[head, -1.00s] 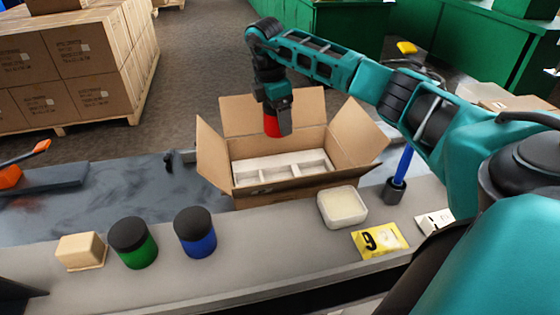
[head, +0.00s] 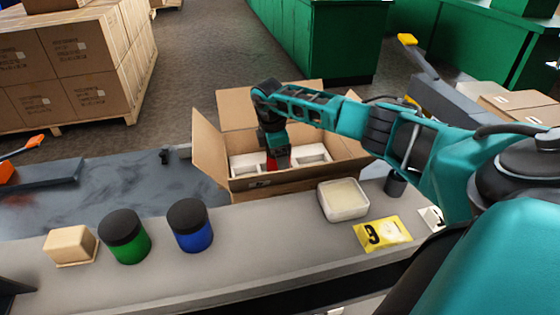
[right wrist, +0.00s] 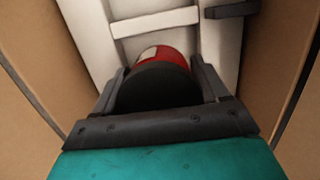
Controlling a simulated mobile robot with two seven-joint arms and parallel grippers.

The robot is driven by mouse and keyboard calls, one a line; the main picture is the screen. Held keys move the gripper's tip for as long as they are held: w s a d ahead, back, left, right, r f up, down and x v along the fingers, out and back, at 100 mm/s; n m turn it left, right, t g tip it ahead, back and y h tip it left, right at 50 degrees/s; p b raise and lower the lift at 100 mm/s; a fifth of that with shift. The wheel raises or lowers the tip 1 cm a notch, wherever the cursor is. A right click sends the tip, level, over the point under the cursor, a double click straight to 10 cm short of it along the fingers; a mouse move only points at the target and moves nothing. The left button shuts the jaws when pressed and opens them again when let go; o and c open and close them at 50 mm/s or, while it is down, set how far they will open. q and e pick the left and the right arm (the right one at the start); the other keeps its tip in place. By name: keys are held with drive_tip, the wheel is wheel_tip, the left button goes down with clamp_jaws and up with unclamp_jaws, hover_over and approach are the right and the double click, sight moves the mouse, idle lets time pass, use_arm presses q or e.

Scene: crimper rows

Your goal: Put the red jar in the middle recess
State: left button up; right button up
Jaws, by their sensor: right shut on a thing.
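The red jar (head: 283,162), with a black lid, is low inside the open cardboard box (head: 215,157). My right gripper (head: 275,150) is shut on it; the right wrist view also shows the jar (right wrist: 170,60) between the fingers (right wrist: 160,85). The white insert (head: 311,153) with its recesses lies in the box. The jar is at about the middle recess, with insert visible on both sides. Its base is hidden, so I cannot tell whether it touches the recess floor. My left gripper is not in view.
On the counter in front stand a green jar (head: 128,243), a blue jar (head: 193,232), a tan block (head: 70,245), a white tub (head: 343,203) and a yellow number card (head: 382,233). Box walls and raised flaps surround my right gripper closely.

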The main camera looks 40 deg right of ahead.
drive_tip(key=shift+f+b, duration=0.6)
drive_tip(key=shift+f, duration=1.55)
drive_tip(key=shift+f, duration=0.15)
drive_tip(key=o, duration=1.3)
drive_tip(key=r+p, duration=0.1)
drive_tip(key=r, duration=0.3)
drive_tip(key=a+r+p, duration=0.1)
drive_tip(key=r, duration=0.3)
drive_tip(key=r+p, duration=0.1)
drive_tip(key=r, duration=0.3)
drive_tip(key=shift+w+a, duration=0.3)
drive_tip(key=shift+w, duration=0.1)
drive_tip(key=shift+r, duration=0.15)
